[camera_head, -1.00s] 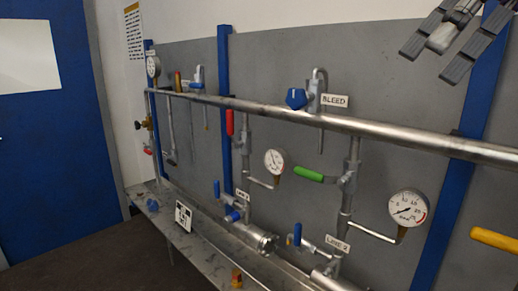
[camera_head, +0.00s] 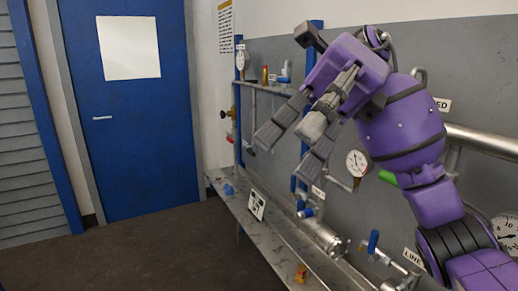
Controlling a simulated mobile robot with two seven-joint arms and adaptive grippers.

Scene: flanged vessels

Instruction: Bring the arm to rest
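My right arm (camera_head: 400,125), purple with dark joint bands, reaches in from the right. It crosses in front of the pipework and the grey wall panel. My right gripper (camera_head: 290,150) has its grey fingers spread apart and pointing down to the left. It is open, and I see nothing between the fingers. It appears in front of the pipe rack; its distance from the pipes is hard to tell. My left gripper is not in view.
A long metal bench (camera_head: 280,235) bears pipes, valves and a black-and-white marker (camera_head: 257,204). A pressure gauge (camera_head: 357,162) and a green handle (camera_head: 387,178) show near my arm. A blue door (camera_head: 130,130) and open dark floor (camera_head: 130,250) lie to the left.

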